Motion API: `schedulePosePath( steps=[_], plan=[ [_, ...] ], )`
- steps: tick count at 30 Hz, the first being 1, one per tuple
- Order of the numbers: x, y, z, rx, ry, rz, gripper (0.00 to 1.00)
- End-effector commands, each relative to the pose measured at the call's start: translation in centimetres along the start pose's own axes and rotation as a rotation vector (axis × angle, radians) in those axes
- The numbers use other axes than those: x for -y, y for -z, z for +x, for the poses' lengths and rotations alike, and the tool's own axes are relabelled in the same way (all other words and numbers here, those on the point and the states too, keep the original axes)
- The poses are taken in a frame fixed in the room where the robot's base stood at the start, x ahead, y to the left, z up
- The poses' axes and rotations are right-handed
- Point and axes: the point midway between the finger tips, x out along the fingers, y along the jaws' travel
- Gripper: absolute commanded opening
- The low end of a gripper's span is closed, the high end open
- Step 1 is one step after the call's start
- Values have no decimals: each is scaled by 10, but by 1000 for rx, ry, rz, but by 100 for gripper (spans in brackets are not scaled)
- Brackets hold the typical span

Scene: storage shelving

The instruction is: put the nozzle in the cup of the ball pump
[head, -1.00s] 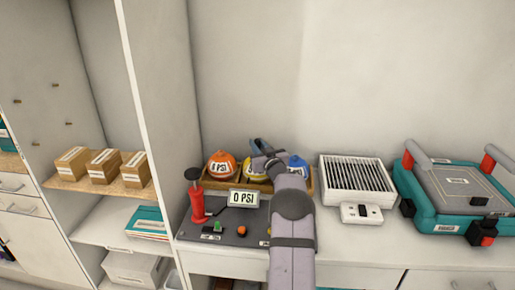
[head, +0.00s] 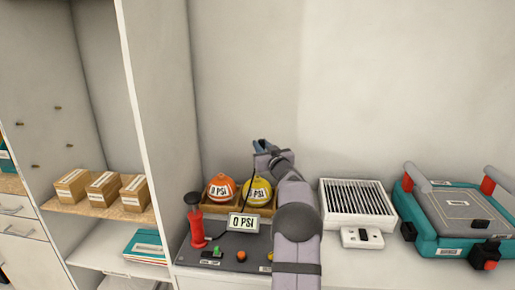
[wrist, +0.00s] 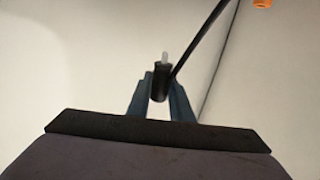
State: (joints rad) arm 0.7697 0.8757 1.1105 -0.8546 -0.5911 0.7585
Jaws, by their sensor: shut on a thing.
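My gripper (head: 262,146) is raised above and behind the ball tray. In the wrist view its blue fingers (wrist: 161,85) are shut on the nozzle (wrist: 160,82), a black cylinder with a pale tip pointing away from the wrist. A thin black hose (wrist: 200,40) runs beside it, and in the head view it hangs toward the pump. The ball pump (head: 196,225) is a red cylinder with a black handle on a dark grey base (head: 225,255), with a "0 PSI" display (head: 243,222). I cannot make out the cup; my arm covers the base's right part.
A white slatted unit (head: 358,203) and a teal machine (head: 455,222) stand right. A tall shelf panel (head: 165,120) bounds the left. Space above the counter is clear.

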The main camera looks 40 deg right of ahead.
Motion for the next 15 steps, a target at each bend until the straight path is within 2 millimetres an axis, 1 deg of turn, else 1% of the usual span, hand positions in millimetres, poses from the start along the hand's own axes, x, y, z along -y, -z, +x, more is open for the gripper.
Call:
schedulePosePath(
  steps=[5,8,9,10,12,13,15],
  plan=[
    [-45,13,-16,-2,-62,-1,0],
    [-80,23,-30,-3,-110,-1,0],
    [-95,25,-38,-1,-132,-1,0],
    [-106,27,-43,-1,-148,0,0],
    [-133,20,-60,3,-189,3,0],
    [-143,15,-67,4,-205,4,0],
    [-165,2,-86,5,-243,6,0]
  ],
)
